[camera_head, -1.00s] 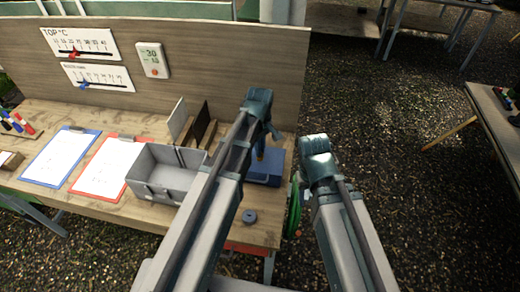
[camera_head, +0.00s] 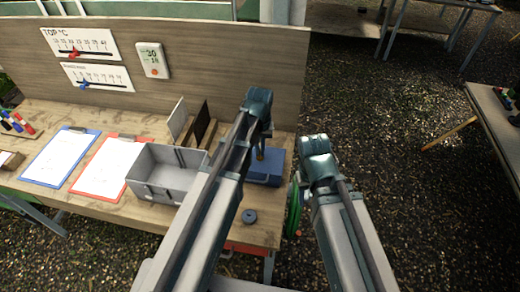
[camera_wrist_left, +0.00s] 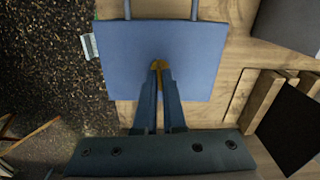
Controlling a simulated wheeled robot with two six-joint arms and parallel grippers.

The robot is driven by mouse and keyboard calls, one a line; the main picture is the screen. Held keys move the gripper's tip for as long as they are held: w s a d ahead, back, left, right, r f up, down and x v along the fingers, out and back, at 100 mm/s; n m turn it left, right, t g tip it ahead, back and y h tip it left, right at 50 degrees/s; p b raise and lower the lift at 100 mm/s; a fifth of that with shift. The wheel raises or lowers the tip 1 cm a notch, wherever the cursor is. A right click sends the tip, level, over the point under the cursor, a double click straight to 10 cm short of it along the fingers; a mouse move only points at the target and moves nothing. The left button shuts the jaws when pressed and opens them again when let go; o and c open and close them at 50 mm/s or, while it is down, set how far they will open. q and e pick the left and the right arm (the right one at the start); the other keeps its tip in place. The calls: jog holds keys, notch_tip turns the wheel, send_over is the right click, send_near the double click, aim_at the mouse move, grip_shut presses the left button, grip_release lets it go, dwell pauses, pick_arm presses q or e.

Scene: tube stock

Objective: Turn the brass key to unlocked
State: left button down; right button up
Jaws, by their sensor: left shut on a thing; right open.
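The brass key (camera_wrist_left: 159,66) stands at about the middle of the blue box's top face in the left wrist view; only its upper end shows, so its lock position cannot be told. The blue box (camera_wrist_left: 200,50) is also at the bench's right end in the head view (camera_head: 268,172). My left gripper (camera_wrist_left: 159,75) is shut on the key, its two blue fingers close together over the box. In the head view my left gripper (camera_head: 260,153) points down at the box. My right arm is in the head view, but its gripper is hidden.
A grey open bin (camera_head: 165,180) stands left of my left arm. Wooden slots with upright panels (camera_head: 203,122) are behind it. A small dark round piece (camera_head: 249,216) lies near the front edge. Clipboards (camera_head: 60,158) lie further left. A green round thing (camera_head: 293,210) is beside the bench end.

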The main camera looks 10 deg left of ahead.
pick_arm(q)
jog(key=shift+m, duration=0.7)
jog(key=c, duration=1)
grip_release()
jog(key=shift+r, duration=0.1)
notch_tip(320, 180, up, 14)
jog(key=p, duration=1.3)
jog(key=shift+f+p, duration=0.2)
jog(key=shift+p, duration=0.2)
